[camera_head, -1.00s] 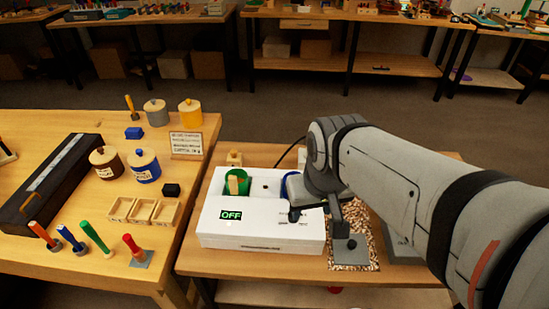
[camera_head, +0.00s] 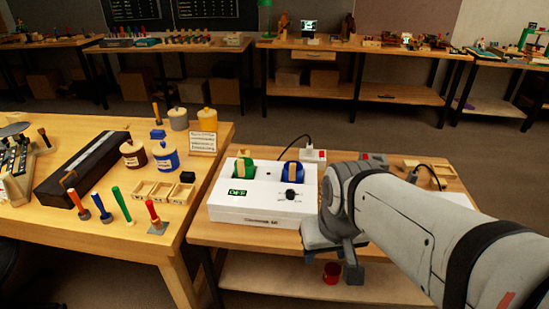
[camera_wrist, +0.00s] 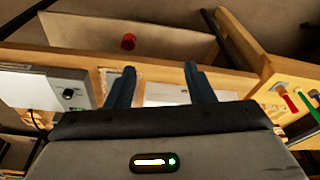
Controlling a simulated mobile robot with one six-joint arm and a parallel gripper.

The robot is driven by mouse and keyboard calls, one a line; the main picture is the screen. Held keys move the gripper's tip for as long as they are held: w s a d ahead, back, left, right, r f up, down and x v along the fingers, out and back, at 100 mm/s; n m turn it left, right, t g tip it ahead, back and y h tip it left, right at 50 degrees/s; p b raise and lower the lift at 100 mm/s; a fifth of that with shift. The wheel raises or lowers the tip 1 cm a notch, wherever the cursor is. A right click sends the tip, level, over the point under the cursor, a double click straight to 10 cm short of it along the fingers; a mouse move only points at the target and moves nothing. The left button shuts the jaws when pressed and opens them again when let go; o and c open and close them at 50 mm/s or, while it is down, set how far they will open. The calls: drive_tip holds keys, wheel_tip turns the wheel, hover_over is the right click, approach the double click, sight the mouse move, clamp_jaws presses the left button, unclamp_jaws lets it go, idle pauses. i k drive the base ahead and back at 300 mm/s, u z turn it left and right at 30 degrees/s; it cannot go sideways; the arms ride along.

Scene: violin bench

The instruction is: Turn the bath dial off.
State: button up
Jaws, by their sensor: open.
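The bath is a white box (camera_head: 262,214) on the small wooden bench, with a green well (camera_head: 243,167) and a blue well (camera_head: 293,171) in its top. My gripper (camera_head: 345,271) is right of the box, near the bench's front edge, apart from the dial. In the wrist view my gripper (camera_wrist: 161,76) has spread fingers with nothing held.
A red object (camera_head: 332,272) is on the lower shelf, close to my gripper. A power outlet with a cord (camera_head: 313,156) stands behind the bath. The left table (camera_head: 110,245) holds jars, small wooden trays and colored-handled tools.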

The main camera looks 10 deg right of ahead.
sight(291, 193)
drive_tip(key=z, duration=1.1)
drive_tip(key=k, duration=1)
drive_tip(key=u, duration=1.1)
drive_tip(key=i, duration=1)
drive_tip(key=u, duration=0.05)
